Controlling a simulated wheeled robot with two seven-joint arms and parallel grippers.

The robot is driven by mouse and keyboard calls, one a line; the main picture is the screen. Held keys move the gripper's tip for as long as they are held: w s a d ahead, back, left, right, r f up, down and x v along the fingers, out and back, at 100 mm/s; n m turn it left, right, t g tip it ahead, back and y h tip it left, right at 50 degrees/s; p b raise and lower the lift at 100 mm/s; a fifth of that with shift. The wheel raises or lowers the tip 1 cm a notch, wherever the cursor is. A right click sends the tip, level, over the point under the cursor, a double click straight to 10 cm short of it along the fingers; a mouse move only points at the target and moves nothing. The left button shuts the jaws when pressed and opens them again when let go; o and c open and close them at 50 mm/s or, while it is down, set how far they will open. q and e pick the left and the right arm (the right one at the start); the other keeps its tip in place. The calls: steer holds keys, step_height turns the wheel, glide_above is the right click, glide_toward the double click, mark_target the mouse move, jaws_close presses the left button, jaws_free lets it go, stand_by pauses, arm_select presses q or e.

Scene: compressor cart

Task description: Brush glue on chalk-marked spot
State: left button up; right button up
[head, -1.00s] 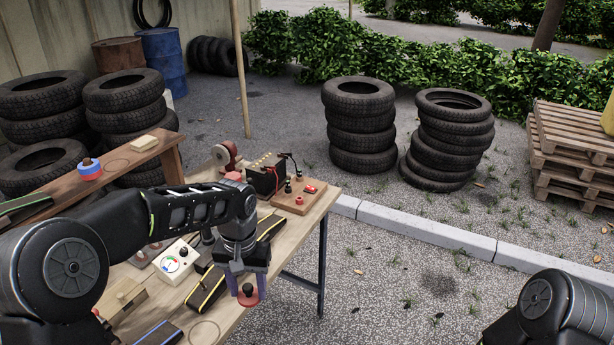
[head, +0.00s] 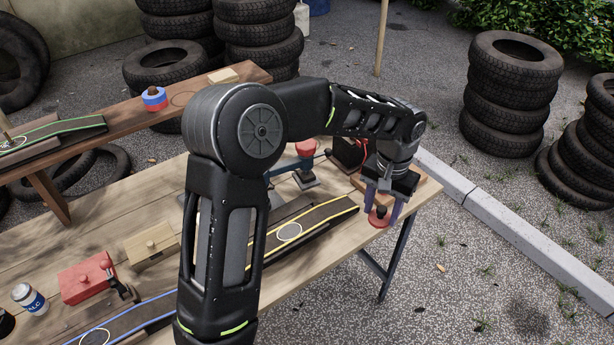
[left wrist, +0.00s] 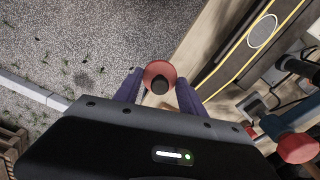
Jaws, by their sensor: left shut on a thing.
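My left gripper (head: 380,205) is shut on a red round piece (head: 379,219) with a dark knob, beside the table's right edge. In the left wrist view the red piece (left wrist: 153,70) sits between the purple fingers (left wrist: 160,90); its underside is hidden and I see no brush bristles. A dark strip with yellow edges (head: 325,218) lies on the table, left of the gripper. A white chalk oval (head: 289,232) marks it; the oval also shows in the left wrist view (left wrist: 262,31). The gripper is apart from it. My right gripper is out of view.
A blue-edged strip (head: 125,330) with a chalk oval lies at the front, and a green-edged one (head: 70,127) on the raised plank. A blue-and-red pot (head: 153,98), red box (head: 85,283), white can (head: 30,298) and wooden block (head: 150,243) stand around. My left arm crosses the table.

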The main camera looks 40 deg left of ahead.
arm_select(q)
steer(key=shift+a+r, duration=0.15)
steer(key=shift+a, duration=0.3)
arm_select(e)
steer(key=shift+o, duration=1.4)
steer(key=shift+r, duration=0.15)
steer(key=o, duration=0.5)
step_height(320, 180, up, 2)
steer(key=p, duration=0.3)
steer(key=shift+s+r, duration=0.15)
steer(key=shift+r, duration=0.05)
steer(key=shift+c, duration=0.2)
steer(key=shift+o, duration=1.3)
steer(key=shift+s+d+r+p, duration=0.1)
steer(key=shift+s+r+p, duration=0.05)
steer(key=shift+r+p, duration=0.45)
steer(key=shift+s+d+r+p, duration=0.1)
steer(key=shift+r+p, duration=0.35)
steer(key=shift+p, duration=0.15)
arm_select(q)
steer(key=s+a+r+n, duration=0.2)
steer(key=s+a+n, duration=0.1)
steer(key=a, duration=0.5)
steer(key=s+a+r+n, duration=0.2)
steer(key=s+a+n, duration=0.2)
steer(key=a, duration=0.4)
steer(key=shift+s+a+n, duration=0.2)
steer(key=shift+a+n, duration=0.05)
steer(key=shift+n, duration=0.45)
